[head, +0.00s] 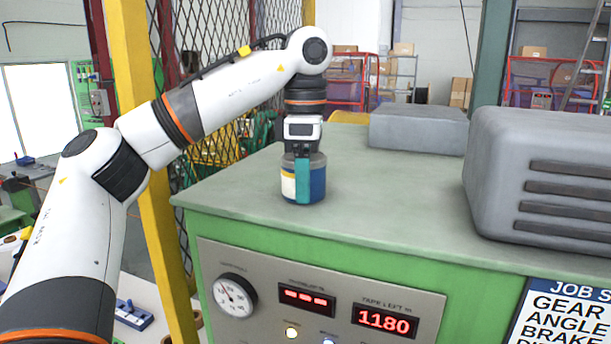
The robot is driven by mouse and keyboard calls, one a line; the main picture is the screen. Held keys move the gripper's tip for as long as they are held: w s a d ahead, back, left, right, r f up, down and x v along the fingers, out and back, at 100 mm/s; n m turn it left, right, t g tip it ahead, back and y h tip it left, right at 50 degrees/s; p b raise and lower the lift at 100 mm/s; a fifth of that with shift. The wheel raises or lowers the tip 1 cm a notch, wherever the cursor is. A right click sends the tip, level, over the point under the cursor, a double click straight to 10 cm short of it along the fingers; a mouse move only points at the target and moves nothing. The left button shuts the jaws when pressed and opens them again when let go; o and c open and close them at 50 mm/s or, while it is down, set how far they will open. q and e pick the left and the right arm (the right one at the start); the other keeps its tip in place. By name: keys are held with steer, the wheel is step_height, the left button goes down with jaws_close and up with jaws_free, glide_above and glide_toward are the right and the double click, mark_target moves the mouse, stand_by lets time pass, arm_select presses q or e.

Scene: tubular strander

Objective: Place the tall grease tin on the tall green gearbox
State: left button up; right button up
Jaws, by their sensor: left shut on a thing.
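The grease tin (318,185) is a short-looking cylinder with a blue, white and yellow side and a grey top. My left gripper (303,184) points straight down and is shut on it, with a teal finger across its near side. The tin is upright over the left part of the flat grey-green top of the big green gearbox housing (400,190). Its base looks at or very close to that top; I cannot tell if they touch. The far finger is hidden behind the tin. My right gripper is not in view.
A large grey ribbed box (540,170) stands on the top at the right, and a lower grey box (418,129) behind. The front panel has a gauge (235,297) and a red display (384,321). A yellow post (150,190) and mesh fence (215,60) stand at left.

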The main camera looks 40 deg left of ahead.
arm_select(q)
steer(key=o, duration=1.2)
steer(key=shift+w+d+f, duration=0.1)
steer(key=shift+d, duration=0.05)
step_height(320, 180, up, 12)
steer(key=shift+r, duration=0.15)
